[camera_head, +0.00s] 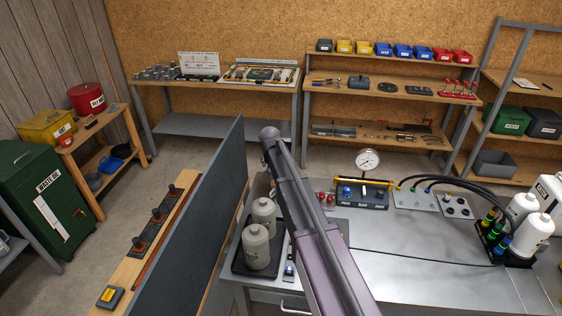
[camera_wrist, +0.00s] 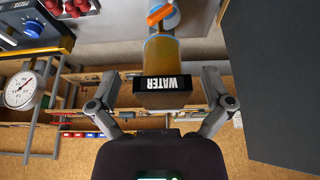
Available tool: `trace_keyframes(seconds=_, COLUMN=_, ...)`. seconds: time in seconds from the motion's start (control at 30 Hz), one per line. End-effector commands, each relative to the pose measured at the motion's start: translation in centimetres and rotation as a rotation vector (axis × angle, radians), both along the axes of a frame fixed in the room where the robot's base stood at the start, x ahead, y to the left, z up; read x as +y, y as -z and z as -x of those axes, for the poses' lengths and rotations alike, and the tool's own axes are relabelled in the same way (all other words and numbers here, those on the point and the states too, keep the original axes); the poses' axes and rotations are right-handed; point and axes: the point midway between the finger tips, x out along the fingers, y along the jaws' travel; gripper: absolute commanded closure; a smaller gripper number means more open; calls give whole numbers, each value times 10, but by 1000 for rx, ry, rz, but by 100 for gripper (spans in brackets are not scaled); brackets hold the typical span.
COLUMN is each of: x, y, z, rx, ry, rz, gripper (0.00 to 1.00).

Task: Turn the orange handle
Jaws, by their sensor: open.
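The orange handle (camera_wrist: 160,14) shows at the top of the wrist view, on a round blue-edged fitting (camera_wrist: 168,22). Below it in that view is a brownish body (camera_wrist: 160,55) with a black plate (camera_wrist: 163,83) lettered WATER, which appears upside down. My gripper (camera_wrist: 160,76) is open, with one finger on each side of the WATER body in the picture. I see no finger closed on the handle. I cannot tell the depth between the fingers and the body. In the head view my arm crosses the bench, and I cannot make out the handle or gripper.
A dark upright panel (camera_head: 205,220) stands left of the metal bench (camera_head: 420,262); a dark panel (camera_wrist: 275,80) fills the wrist view's right side. A tray of pale bottles (camera_head: 257,236) sits beside my arm. A pressure gauge (camera_head: 367,160) and hose blocks stand to the right.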

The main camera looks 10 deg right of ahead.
Motion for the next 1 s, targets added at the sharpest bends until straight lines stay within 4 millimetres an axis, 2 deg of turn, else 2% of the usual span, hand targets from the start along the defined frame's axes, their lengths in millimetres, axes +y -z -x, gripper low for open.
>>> trace_keyframes(seconds=0.43, x=0, y=0, z=0, rx=0, ry=0, rz=0, gripper=0)
trace_keyframes(seconds=0.5, x=0, y=0, z=0, rx=0, ry=0, rz=-1, gripper=21)
trace_keyframes(seconds=0.6, x=-2, y=3, z=1, rx=0, ry=0, rz=-10, gripper=46)
trace_keyframes(seconds=0.77, x=-9, y=15, z=3, rx=0, ry=-1, rz=-69, gripper=46)
trace_keyframes(seconds=1.0, x=-29, y=44, z=10, rx=-24, ry=-8, rz=-269, gripper=46)
